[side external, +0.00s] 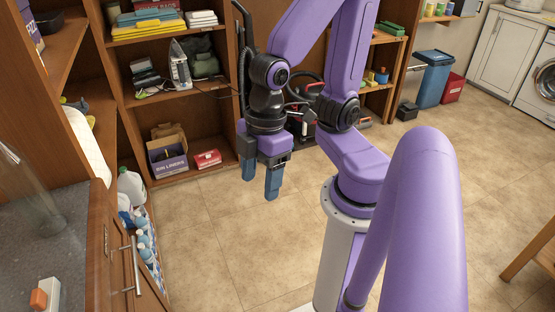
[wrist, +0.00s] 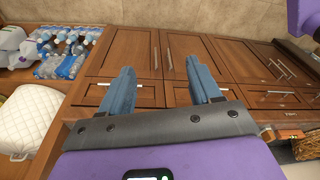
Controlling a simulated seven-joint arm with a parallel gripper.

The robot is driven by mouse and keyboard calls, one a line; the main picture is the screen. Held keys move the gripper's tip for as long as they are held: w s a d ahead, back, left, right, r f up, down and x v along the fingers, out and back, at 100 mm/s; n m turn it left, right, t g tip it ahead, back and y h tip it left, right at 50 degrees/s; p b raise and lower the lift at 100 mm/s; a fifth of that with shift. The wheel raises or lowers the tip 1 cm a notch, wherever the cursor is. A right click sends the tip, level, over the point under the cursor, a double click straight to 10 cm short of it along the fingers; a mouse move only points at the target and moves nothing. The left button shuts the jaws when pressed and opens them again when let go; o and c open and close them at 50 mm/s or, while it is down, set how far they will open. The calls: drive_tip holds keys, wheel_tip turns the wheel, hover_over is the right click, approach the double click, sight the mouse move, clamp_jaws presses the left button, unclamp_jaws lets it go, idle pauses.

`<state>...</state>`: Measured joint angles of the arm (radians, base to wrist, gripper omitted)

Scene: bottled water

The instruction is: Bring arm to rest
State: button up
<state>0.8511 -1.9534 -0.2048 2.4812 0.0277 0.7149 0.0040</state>
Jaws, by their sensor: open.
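My gripper (side external: 262,180) hangs in the air over the tiled floor in the side external view, its two blue fingers pointing down. In the wrist view my gripper (wrist: 161,82) shows two blue fingers spread apart with nothing between them. It is open and empty. My purple arm is folded upright, with the gripper apart from the shelves and the counter.
Water bottles (wrist: 62,60) lie at the upper left in the wrist view; some bottles (side external: 143,240) show beside the counter (side external: 70,235). A wooden shelf unit (side external: 110,95) stands behind. A blue bin (side external: 433,80) is far right. The floor (side external: 225,250) below is clear.

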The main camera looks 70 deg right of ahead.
drive_tip(key=shift+h, duration=0.6)
drive_tip(key=d, duration=0.1)
drive_tip(key=s+d, duration=0.1)
drive_tip(key=d, duration=0.1)
drive_tip(key=s+d+r, duration=0.1)
drive_tip(key=shift+d, duration=0.15)
drive_tip(key=shift+c, duration=0.5)
drive_tip(key=m+t+y, duration=0.3)
drive_tip(key=t+y, duration=0.7)
approach(42, 297)
drive_tip(key=shift+x, duration=4.5)
drive_tip(key=shift+c, duration=0.3)
